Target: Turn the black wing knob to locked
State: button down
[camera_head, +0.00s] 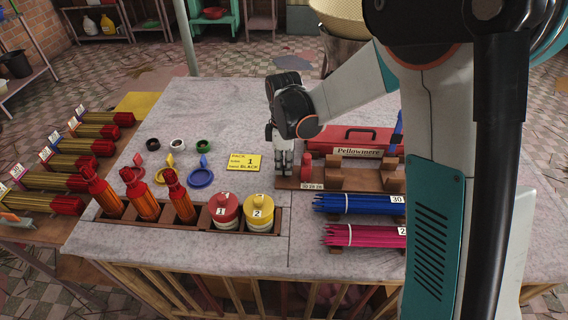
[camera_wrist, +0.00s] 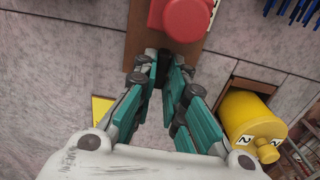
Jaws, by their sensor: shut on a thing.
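My gripper (camera_head: 281,168) points down at the left end of a brown wooden board (camera_head: 330,185), beside a red cylinder (camera_head: 306,167). In the wrist view my gripper (camera_wrist: 172,62) has its fingertips close together beside the red part (camera_wrist: 181,20). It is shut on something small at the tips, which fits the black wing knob. A red extruder body labelled Pellowmere (camera_head: 350,136) lies behind on the board.
Blue sticks (camera_head: 350,203) and pink sticks (camera_head: 360,236) lie in front of the board. A yellow card (camera_head: 244,162), small rings and funnels lie to the left. The tabletop behind my gripper is clear.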

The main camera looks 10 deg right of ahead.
jog(key=shift+m, duration=0.3)
jog(key=m, duration=0.3)
jog(key=shift+w+m, duration=0.1)
jog(key=shift+m, duration=0.3)
jog(key=m, duration=0.4)
jog(key=shift+w+d+p, duration=0.1)
jog(key=shift+p, duration=0.2)
jog(key=m, duration=0.5)
jog(key=shift+d, duration=0.1)
jog(key=shift+m, duration=2.2)
jog(key=c, duration=1.6)
grip_release()
jog(key=shift+c, duration=0.2)
